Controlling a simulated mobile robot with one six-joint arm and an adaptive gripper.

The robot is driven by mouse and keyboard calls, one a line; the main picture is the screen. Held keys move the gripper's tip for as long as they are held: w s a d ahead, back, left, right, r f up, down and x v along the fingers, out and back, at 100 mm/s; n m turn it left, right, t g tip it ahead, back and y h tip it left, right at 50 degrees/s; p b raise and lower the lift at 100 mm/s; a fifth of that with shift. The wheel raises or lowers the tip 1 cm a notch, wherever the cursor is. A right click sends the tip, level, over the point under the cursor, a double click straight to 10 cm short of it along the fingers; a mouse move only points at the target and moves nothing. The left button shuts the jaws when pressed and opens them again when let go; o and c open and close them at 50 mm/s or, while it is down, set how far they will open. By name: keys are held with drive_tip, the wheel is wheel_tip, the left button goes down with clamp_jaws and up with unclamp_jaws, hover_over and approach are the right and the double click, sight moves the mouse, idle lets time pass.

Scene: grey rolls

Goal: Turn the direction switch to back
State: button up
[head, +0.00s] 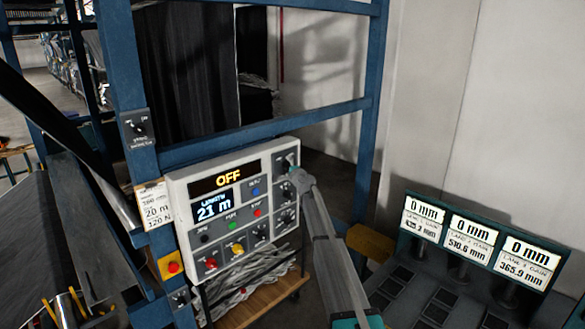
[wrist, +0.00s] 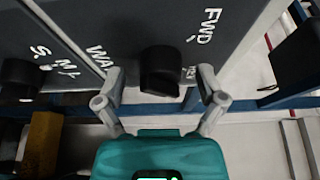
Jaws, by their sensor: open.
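A black switch knob (wrist: 160,72) is on a dark plate in the wrist view, with the letters FWD at its upper right and partly hidden lettering beside it. My gripper (wrist: 160,84) is open, with one finger on each side of this knob; I cannot tell whether either finger touches it. The way the knob points is not clear. In the head view my gripper (head: 300,180) is at the upper right of the white control panel (head: 180,193), by its right column of dials, and covers part of them.
The panel shows OFF and 21 m. Other knobs are close by, including a second black knob (wrist: 20,78) at left in the wrist view. A red button (head: 172,266) is beside the panel. Blue frame posts (head: 372,90) stand behind; a console with several displays (head: 470,238) is at right.

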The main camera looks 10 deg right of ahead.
drive_tip(key=shift+s, duration=0.1)
drive_tip(key=v, duration=1.2)
drive_tip(key=s+a+f+n+g+y+b, duration=0.1)
drive_tip(key=s+a+f+n+g+b, duration=0.3)
drive_tip(key=s+f, duration=0.45)
drive_tip(key=s+a+f+n+g+y+b, duration=0.1)
drive_tip(key=s+a+f+n+g+b, duration=0.25)
drive_tip(key=s+f, duration=0.5)
drive_tip(key=s+a+f+n+g+y+b, duration=0.1)
drive_tip(key=s+f+n+g+b, duration=0.2)
drive_tip(key=s+f+n+b, duration=0.35)
drive_tip(key=s+d+f+g+h+b, duration=0.2)
drive_tip(key=s+f+b, duration=0.1)
drive_tip(key=s+f, duration=0.3)
drive_tip(key=s+d+f+n+g+h+b, duration=0.1)
drive_tip(key=s+d+f+g+h+b, duration=0.1)
drive_tip(key=s+f, duration=0.4)
drive_tip(key=s+d+f+g+h+b, duration=0.3)
drive_tip(key=s+f+b, duration=0.2)
drive_tip(key=s, duration=0.9)
wheel_tip(320, 180, down, 2)
drive_tip(key=shift+d+f, duration=0.1)
drive_tip(key=shift+d, duration=0.25)
drive_tip(key=shift+w, duration=0.1)
